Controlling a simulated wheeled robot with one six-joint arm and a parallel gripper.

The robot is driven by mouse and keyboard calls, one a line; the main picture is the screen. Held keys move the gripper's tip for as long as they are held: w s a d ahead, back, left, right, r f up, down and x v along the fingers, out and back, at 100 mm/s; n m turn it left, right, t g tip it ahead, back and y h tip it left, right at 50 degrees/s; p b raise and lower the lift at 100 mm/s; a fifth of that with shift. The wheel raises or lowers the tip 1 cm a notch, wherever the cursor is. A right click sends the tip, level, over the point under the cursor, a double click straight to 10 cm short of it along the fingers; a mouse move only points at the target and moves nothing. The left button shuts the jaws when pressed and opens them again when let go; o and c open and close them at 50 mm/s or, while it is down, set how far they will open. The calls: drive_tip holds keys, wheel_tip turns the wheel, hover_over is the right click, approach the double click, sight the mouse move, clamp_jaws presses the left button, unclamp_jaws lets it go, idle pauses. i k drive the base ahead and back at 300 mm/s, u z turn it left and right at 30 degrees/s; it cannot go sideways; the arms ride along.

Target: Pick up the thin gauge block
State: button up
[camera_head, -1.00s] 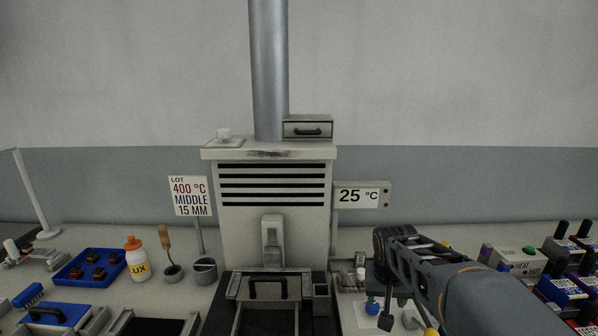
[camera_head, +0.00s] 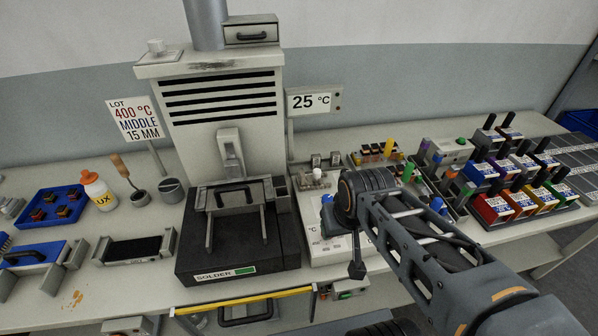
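I cannot make out for sure which object is the thin gauge block. Two small grey upright pieces (camera_head: 326,160) stand behind the white panel right of the furnace, but they are too small to identify. My arm reaches in from the lower right, over the right part of the bench. My gripper (camera_head: 356,269) points down above the front of the white panel (camera_head: 325,252). Its fingers are small and dark, and I cannot tell whether they are apart or hold anything. My arm hides part of the panel and the bench behind it.
The furnace (camera_head: 222,105) with its solder base (camera_head: 240,262) stands in the middle. A blue tray (camera_head: 53,224), a bottle (camera_head: 98,191) and a black-topped fixture (camera_head: 133,250) are at left. Several coloured boxes (camera_head: 493,207) crowd the right. A yellow bar (camera_head: 245,300) runs along the front edge.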

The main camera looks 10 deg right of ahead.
sight(301, 177)
drive_tip(key=k, duration=1)
drive_tip(key=u, duration=1.75)
drive_tip(key=i, duration=1.05)
drive_tip(key=z, duration=1.5)
